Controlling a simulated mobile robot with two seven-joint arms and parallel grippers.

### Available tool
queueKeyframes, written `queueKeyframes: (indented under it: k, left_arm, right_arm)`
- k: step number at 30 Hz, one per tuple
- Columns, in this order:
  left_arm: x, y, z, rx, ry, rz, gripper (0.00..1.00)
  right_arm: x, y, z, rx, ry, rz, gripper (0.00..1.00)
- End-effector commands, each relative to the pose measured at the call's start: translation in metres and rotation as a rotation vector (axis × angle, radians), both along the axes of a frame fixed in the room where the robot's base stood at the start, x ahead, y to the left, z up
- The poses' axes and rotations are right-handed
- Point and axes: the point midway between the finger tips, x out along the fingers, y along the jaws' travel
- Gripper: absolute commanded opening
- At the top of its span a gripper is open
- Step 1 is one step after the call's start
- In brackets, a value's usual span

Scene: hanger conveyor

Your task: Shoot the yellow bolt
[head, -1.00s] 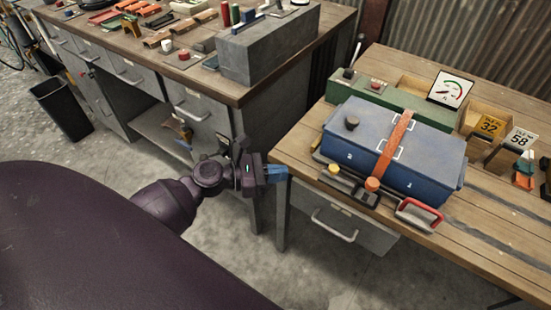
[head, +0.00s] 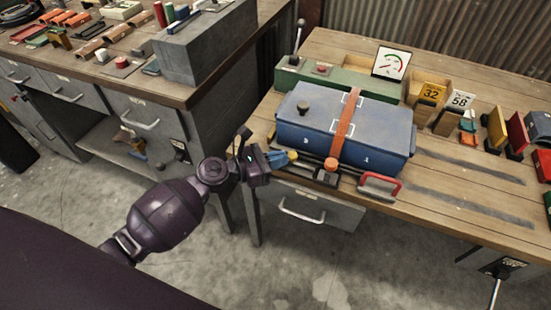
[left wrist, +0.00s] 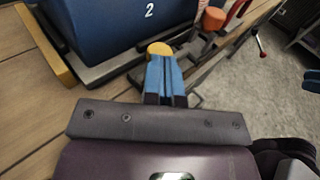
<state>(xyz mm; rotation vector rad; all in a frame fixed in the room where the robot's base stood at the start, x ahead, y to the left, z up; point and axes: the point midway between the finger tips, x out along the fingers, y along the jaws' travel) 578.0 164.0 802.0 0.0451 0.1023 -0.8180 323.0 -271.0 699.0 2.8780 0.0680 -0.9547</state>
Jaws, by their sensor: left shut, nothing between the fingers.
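The yellow bolt knob (head: 292,155) is at the front left of the blue box (head: 345,133), near the bench's front edge. My left gripper (head: 283,160) is shut and empty, its blue fingertips right beside the knob. In the left wrist view the round yellow knob (left wrist: 159,48) shows just beyond the closed blue fingertips (left wrist: 163,65). I cannot tell whether they touch. The rod behind the knob is partly hidden. My right gripper is not identifiable in view.
An orange strap (head: 346,128) crosses the blue box, with an orange knob (head: 331,164) in front. A red handle (head: 380,187) lies to the right. A green unit (head: 330,80) stands behind. A grey block (head: 205,48) sits on the left bench. Open floor lies in front.

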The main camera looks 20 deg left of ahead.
Motion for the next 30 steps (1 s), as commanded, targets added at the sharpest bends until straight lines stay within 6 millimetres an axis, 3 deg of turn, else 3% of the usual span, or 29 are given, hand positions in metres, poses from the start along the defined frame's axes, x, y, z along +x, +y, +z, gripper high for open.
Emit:
queueKeyframes:
  k: [5,12,16,21,30]
  left_arm:
    - [0.0,-0.002,0.001,-0.001,-0.001,0.0,0.0]
    - [0.0,-0.036,0.006,-0.004,-0.005,-0.001,0.0]
    - [-0.001,-0.048,0.004,-0.002,-0.003,-0.001,0.0]
    - [-0.002,-0.052,0.001,-0.001,-0.001,-0.001,0.0]
    - [-0.002,-0.053,0.0,-0.002,0.0,-0.003,0.0]
  right_arm:
    - [0.002,0.001,0.003,0.002,-0.006,-0.002,0.38]
    - [0.009,0.002,0.024,0.01,-0.041,-0.01,0.38]
    - [0.005,0.002,0.023,0.013,-0.034,-0.017,0.38]
    - [-0.002,0.001,0.014,0.011,-0.013,-0.02,0.38]
    - [-0.001,0.0,0.016,0.007,-0.018,-0.015,0.38]
